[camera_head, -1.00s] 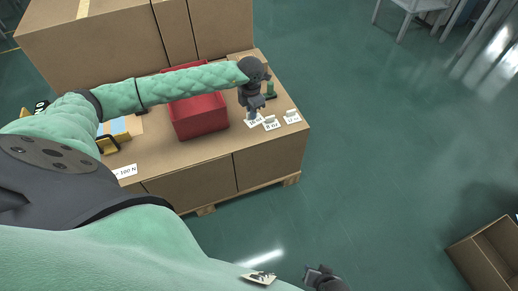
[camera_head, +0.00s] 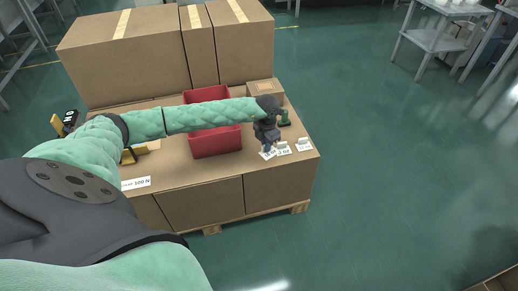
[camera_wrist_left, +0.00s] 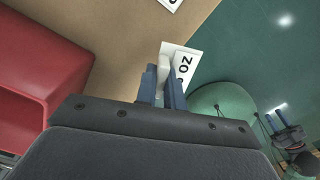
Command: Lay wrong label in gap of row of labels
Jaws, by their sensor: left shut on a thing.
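My left gripper (camera_head: 267,147) is over the front right of the cardboard-box worktop, at the row of white labels. In the left wrist view, its blue fingers (camera_wrist_left: 163,90) are shut on the pale block of a white label (camera_wrist_left: 164,62). A white card reading "oz" (camera_wrist_left: 184,66) shows beside the right finger; the two overlap, and I cannot tell whether they touch. In the head view, a middle label (camera_head: 284,149) and a right label (camera_head: 304,145) lie right of the gripper. My right gripper (camera_wrist_left: 279,119) shows small at the left wrist view's lower right; its opening is unclear.
A red bin (camera_head: 216,142) stands left of the gripper under my left forearm. A green object (camera_head: 284,118) and a small carton (camera_head: 264,91) are behind. A "100 N" label (camera_head: 136,183) lies at the front left. Large cartons (camera_head: 130,62) stand at the back.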

